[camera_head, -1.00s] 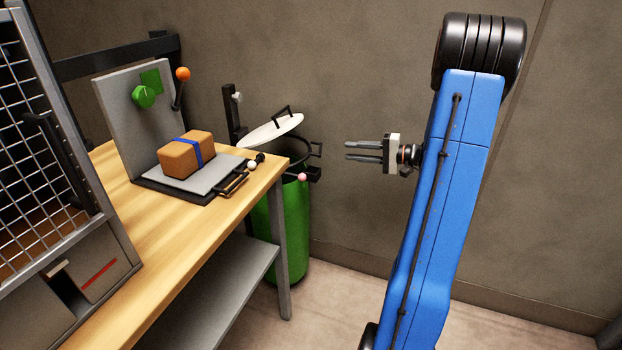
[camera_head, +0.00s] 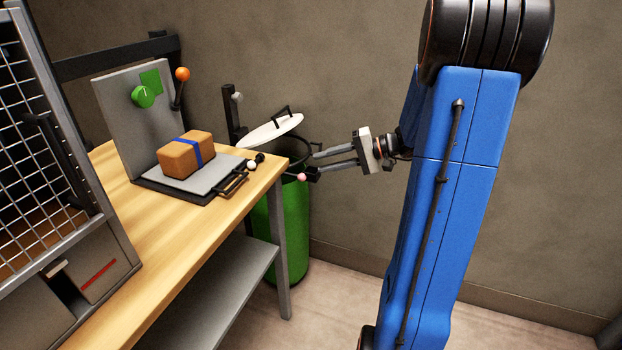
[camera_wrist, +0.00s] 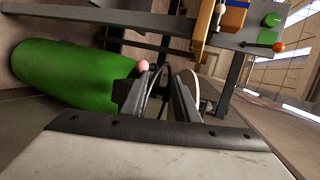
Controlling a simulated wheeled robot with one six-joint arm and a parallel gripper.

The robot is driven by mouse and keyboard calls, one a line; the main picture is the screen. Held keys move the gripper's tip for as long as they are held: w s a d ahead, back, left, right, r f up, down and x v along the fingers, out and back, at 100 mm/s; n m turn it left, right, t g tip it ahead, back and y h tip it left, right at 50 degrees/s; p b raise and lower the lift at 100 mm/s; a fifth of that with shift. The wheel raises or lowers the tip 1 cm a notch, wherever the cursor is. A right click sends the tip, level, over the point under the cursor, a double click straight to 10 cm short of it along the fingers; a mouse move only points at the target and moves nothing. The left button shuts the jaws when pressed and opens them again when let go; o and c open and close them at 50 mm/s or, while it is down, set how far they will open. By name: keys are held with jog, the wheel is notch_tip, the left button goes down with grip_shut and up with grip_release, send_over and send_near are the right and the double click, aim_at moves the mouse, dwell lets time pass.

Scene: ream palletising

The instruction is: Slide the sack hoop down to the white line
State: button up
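The black sack hoop (camera_head: 303,142) sits at the mouth of the green sack (camera_head: 289,225), beside a dark post (camera_head: 230,115) behind the table's end. My gripper (camera_head: 317,163) is at the right side of the hoop, with its two fingers spread and pointing left. In the wrist view, my gripper (camera_wrist: 160,88) has its fingers apart, with dark curved hoop parts (camera_wrist: 163,78) between them. I cannot tell whether they touch. The hoop's handle is largely hidden by the fingers. I cannot make out a white line.
A white round lid (camera_head: 270,131) tilts above the hoop. A pink ball (camera_head: 301,177) is close to the lower finger. The wooden table (camera_head: 130,245) holds a brown block with a blue band (camera_head: 186,155) on a grey plate. Bare wall lies to the right.

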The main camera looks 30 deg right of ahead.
jog(key=s+a+n+g, duration=0.1)
jog(key=s+a+g, duration=0.1)
jog(key=s+a, duration=0.4)
jog(key=shift+a+r+n+g+h, duration=0.3)
jog(key=shift+a+g+h, duration=0.1)
jog(key=shift+a, duration=1)
